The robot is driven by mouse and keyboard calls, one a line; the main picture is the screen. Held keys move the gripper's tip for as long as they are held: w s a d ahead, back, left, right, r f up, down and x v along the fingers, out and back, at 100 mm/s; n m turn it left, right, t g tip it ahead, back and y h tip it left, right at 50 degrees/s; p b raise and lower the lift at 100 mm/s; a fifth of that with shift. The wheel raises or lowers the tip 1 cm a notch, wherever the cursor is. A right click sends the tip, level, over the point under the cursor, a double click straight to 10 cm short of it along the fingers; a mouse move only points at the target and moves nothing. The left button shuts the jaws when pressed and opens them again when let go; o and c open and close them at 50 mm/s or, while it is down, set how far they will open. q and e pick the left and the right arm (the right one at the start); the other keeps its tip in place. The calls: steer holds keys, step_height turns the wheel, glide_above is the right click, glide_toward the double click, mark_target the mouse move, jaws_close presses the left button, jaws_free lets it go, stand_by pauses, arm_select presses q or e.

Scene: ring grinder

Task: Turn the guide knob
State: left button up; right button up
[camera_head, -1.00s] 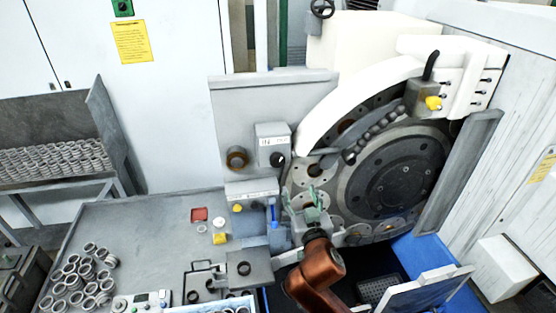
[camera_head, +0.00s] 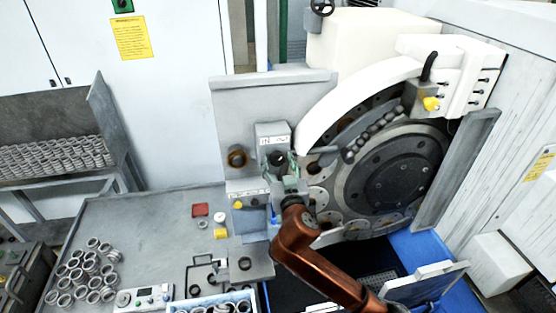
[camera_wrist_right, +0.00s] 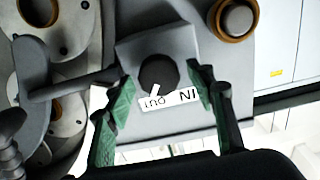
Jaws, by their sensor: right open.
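The guide knob (camera_head: 278,158) is a round black knob on a small grey box (camera_head: 270,133) fixed to the grey upright panel. In the right wrist view the knob (camera_wrist_right: 158,73) has a white pointer mark and sits beside an upside-down "IN / OUT" label (camera_wrist_right: 168,99). My right gripper (camera_head: 283,170) is in front of the box, its green fingers open. In the wrist view its fingertips (camera_wrist_right: 161,84) stand on either side of the knob, with gaps and nothing held. Whether they reach the knob's depth I cannot tell. My left gripper is not in view.
A brown-ringed round knob (camera_head: 238,158) sits left of the box. A dark rod runs from the box towards the large grinder disc (camera_head: 400,175) on the right.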

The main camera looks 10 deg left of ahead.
steer(key=shift+c, duration=0.6)
steer(key=c, duration=1)
